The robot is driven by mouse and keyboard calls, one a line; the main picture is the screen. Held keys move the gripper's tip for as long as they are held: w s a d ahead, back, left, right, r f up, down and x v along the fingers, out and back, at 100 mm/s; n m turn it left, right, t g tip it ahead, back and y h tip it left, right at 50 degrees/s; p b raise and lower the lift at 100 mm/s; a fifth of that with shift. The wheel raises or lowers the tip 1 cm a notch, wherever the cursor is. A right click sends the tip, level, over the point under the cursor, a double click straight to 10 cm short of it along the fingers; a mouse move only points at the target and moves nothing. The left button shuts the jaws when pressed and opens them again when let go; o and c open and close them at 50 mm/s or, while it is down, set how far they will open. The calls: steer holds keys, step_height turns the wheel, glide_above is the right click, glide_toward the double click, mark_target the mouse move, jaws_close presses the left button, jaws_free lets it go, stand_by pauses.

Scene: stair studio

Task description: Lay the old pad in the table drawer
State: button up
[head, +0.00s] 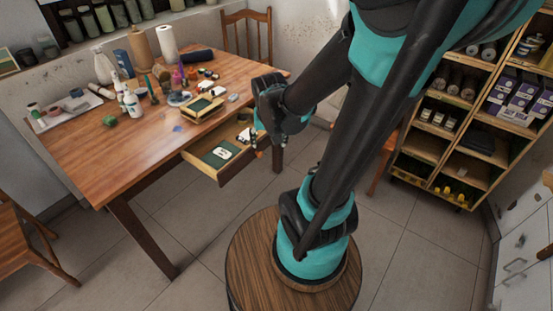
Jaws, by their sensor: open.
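The wooden table (95,150) stands at the left with its drawer (235,168) pulled open on the right side. A dark green flat piece with a white patch (222,153) lies in the drawer; it may be the old pad, but it is too small to be sure. A yellowish tray (187,115) with a dark green inside sits on the tabletop just above the drawer. My gripper (257,146) is over the right end of the drawer, partly hidden by its own dark body. It is open, and I see nothing held in it.
Bottles, jars, paper rolls and small items crowd the back of the table. Its front left part is clear. A chair (245,30) stands behind, and another (30,235) at the left. A shelf unit (440,150) fills the right.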

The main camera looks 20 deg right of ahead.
steer(key=s+f+n, duration=0.2)
steer(key=s, duration=0.5)
steer(key=shift+d+n+t+y, duration=0.3)
steer(key=shift+n+y, duration=0.1)
stand_by(0.4)
